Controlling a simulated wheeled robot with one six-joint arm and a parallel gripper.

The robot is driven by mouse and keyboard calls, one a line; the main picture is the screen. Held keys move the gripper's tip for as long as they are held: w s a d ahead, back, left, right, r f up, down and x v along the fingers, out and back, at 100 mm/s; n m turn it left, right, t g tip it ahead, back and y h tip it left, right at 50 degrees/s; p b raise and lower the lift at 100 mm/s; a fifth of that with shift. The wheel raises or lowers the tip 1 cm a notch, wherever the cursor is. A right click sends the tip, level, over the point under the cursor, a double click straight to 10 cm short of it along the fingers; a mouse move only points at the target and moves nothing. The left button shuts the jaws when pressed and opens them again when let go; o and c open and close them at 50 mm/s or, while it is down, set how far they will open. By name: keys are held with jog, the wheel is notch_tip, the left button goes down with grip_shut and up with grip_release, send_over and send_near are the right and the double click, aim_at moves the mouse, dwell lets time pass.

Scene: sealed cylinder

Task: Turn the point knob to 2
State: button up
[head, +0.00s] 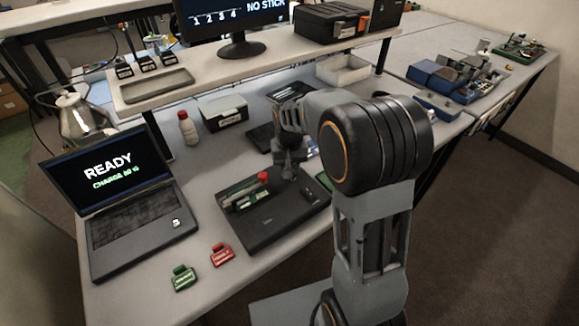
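A dark flat device (262,232) lies on the grey bench in the head view. It bears a green and grey module (245,197) with a red cap (263,177) at its back. A small dark raised part (307,192) sits near the device's right side; it may be the point knob, but its pointer and any numbers are too small to read. My gripper (290,172) points down just above the device's back edge, right of the red cap. Its fingers are small and dark, and I cannot tell whether they are apart or touch anything.
A laptop (130,215) reading "READY" stands at left. A red tag (221,255) and a green tag (183,278) lie in front. A white bottle (188,128) and a box (222,112) stand behind. A raised shelf (280,62) holds a monitor (235,18).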

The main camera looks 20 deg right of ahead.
jog(key=shift+m, duration=0.5)
jog(key=o, duration=0.9)
jog(key=shift+o, duration=0.2)
jog(key=shift+r, duration=0.15)
notch_tip(320, 180, up, 14)
jog(key=shift+f, duration=0.2)
jog(key=s+f+n+t, duration=0.1)
jog(key=s+f+t, duration=0.1)
jog(key=s, duration=0.6)
jog(key=s+f+n+t, duration=0.1)
jog(key=s+f+t, duration=0.1)
jog(key=s, duration=0.7)
jog(key=shift+f+n, duration=0.3)
jog(key=shift+f, duration=0.45)
